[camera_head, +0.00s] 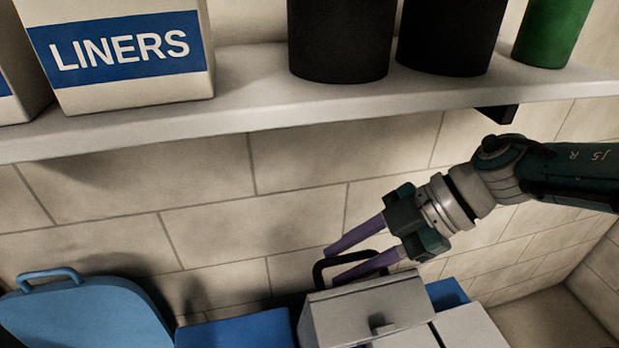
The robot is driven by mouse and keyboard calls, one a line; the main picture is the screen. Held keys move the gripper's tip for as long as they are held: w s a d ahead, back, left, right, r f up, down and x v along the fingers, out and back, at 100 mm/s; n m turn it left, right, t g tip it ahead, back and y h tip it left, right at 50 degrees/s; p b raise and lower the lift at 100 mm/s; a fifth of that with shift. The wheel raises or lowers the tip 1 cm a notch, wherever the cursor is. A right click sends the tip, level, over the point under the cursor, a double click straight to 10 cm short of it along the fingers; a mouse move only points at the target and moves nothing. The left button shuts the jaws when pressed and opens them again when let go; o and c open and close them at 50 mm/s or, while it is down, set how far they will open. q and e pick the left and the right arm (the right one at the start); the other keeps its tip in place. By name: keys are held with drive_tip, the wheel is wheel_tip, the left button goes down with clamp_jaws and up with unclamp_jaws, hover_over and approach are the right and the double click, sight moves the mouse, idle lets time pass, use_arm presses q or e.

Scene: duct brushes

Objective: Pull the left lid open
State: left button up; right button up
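A light blue lid-like panel (85,315) with rounded corners and a loop handle (48,277) on its upper edge is at the lower left. It looks tilted up in front of the wall; its lower part is cut off by the frame. My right gripper (332,267) is at lower centre, well to the right of this panel. Its two purple fingers point left and are apart, with nothing clearly held. A black loop handle (319,270) above a grey box-like part (365,310) shows beside and between the fingers; contact cannot be told. My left gripper is out of view.
A white shelf (250,105) crosses above, holding a LINERS box (125,50), two black containers (340,40) (452,35) and a green one (552,30). A dark bracket (497,113) hangs under it. A blue flat surface (237,333) lies between the panel and grey part.

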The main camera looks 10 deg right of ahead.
drive_tip(key=shift+o, duration=0.4)
drive_tip(key=shift+d+r, duration=0.1)
drive_tip(key=shift+r, duration=0.05)
drive_tip(key=p+v, duration=0.3)
drive_tip(key=v, duration=0.6)
drive_tip(key=shift+d+r, duration=0.2)
drive_tip(key=shift+d, duration=0.05)
drive_tip(key=shift+s+d, duration=0.1)
